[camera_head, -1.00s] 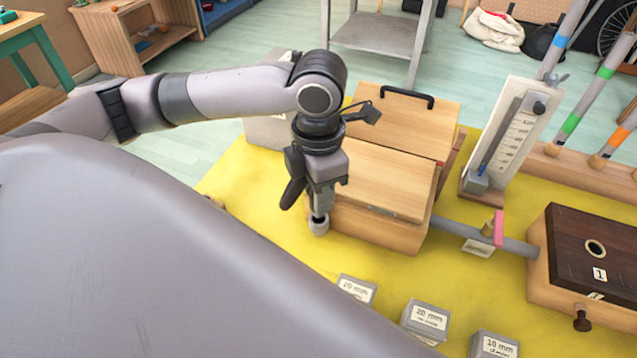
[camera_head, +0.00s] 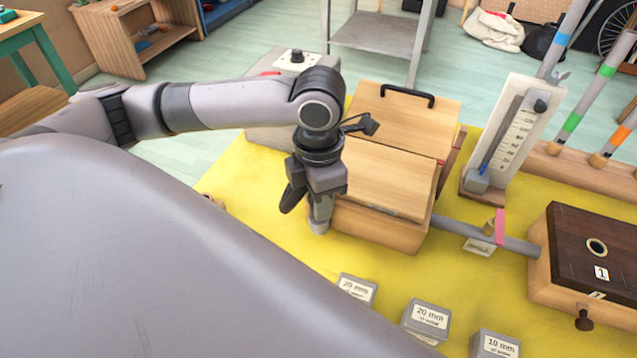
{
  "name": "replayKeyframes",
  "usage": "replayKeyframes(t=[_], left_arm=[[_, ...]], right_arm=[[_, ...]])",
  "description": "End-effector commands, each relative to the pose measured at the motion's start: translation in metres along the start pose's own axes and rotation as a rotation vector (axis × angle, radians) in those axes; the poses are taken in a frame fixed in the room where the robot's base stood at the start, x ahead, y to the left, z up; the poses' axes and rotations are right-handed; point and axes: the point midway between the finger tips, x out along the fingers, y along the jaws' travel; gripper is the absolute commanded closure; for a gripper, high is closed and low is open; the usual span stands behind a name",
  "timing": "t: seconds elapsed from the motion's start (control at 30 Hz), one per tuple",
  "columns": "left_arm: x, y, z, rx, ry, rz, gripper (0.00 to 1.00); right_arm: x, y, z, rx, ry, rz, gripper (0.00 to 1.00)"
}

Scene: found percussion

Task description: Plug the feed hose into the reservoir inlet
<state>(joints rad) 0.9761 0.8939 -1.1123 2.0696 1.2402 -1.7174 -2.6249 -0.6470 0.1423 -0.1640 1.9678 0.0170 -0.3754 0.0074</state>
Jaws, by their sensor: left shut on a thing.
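My left gripper (camera_head: 319,203) points down at the left front side of a wooden box with a hinged top and a black handle (camera_head: 395,180). It is shut on a small grey rounded piece (camera_head: 319,227), which may be the end of the feed hose; the fingers and wrist hide most of it. The piece is close to the box's left side; I cannot tell whether they touch. No inlet opening is visible on that side. A grey pipe (camera_head: 520,246) runs from the box to a dark-topped wooden chest (camera_head: 600,240). My right gripper is not in view.
Grey labelled blocks (camera_head: 425,320) stand at the front of the yellow mat (camera_head: 270,240). A gauge board (camera_head: 515,135) stands behind the pipe, with striped tubes at right. A grey box with a knob (camera_head: 297,62) is behind my wrist.

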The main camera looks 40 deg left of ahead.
Motion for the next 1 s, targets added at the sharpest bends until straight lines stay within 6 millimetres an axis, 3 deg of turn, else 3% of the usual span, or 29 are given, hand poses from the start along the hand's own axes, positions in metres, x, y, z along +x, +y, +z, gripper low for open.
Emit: replayKeyframes(t=[0.27,0.3,0.4,0.77,1.0], left_arm=[[0.008,-0.001,0.0,0.001,0.002,-0.001,1.0],[0.009,0.0,0.0,0.001,0.002,-0.001,0.67],[0.008,0.0,0.0,0.001,0.001,-0.001,0.4],[0.008,0.0,0.0,0.001,0.001,0.0,0.4],[-0.032,0.0,0.001,0.001,-0.004,0.001,0.4]], right_arm=[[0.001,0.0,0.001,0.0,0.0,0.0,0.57],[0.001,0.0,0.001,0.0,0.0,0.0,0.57],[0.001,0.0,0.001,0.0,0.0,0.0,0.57],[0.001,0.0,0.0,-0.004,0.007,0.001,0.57],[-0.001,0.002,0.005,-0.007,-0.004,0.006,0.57]])
